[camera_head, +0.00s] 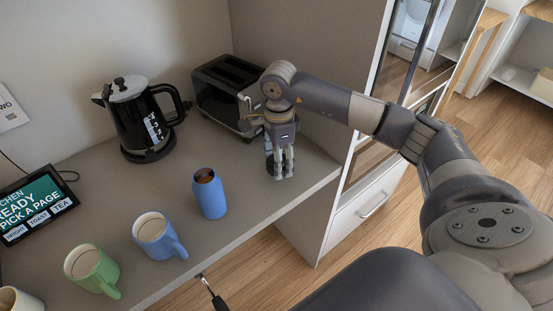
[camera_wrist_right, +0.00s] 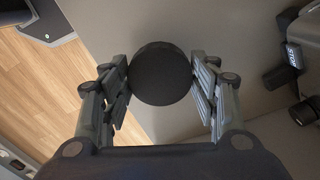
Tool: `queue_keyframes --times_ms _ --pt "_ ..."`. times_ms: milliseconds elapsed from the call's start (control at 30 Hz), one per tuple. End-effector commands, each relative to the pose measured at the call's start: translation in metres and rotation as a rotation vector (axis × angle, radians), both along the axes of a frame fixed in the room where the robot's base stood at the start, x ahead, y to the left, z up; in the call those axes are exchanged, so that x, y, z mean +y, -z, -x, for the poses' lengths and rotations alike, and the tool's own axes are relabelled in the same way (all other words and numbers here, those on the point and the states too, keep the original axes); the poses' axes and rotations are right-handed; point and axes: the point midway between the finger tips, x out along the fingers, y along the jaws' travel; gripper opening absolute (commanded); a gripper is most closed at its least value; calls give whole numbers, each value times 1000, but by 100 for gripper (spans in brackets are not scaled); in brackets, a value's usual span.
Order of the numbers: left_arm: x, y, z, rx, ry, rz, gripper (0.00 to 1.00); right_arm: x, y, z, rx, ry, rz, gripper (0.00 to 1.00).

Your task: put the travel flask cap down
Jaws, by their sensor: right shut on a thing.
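The travel flask cap (camera_wrist_right: 160,74) is a round black disc between the fingers of my right gripper (camera_wrist_right: 160,80) in the wrist view, with a finger against each side. In the head view my right gripper (camera_head: 280,172) points down low over the right end of the counter, and a dark edge of the cap shows at its fingers. I cannot tell whether the cap touches the counter. The blue travel flask (camera_head: 209,196) stands upright and open to the left of the gripper. My left gripper is not in view.
A toaster (camera_head: 228,88) stands right behind my right gripper. A black kettle (camera_head: 137,118), a tablet screen (camera_head: 38,208), a blue mug (camera_head: 158,236) and a green mug (camera_head: 90,268) stand further left. The counter's front edge (camera_head: 262,226) is close, with bare counter between flask and gripper.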

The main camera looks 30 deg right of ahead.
Motion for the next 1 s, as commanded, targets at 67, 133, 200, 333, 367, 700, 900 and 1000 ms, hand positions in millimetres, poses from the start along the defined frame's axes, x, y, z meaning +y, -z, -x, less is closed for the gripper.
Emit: queue_keyframes --times_ms 67,133,200,333,367,700,900,1000 --pt "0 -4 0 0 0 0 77 -3 -1 -10 0 2 -1 23" --pt "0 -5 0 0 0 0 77 -6 1 -16 0 0 -1 23" --pt "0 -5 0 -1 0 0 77 -7 2 -19 0 -1 -1 22" --pt "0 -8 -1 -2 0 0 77 -8 7 -21 2 -2 -1 22" --pt "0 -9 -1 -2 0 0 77 -8 10 -20 3 -2 -1 22" --pt "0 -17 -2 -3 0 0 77 -8 37 -21 -1 -2 -1 22" --pt "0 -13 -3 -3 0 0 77 -8 41 -21 -1 -2 0 22" --pt "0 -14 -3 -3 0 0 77 -8 40 -21 -1 -2 0 69"
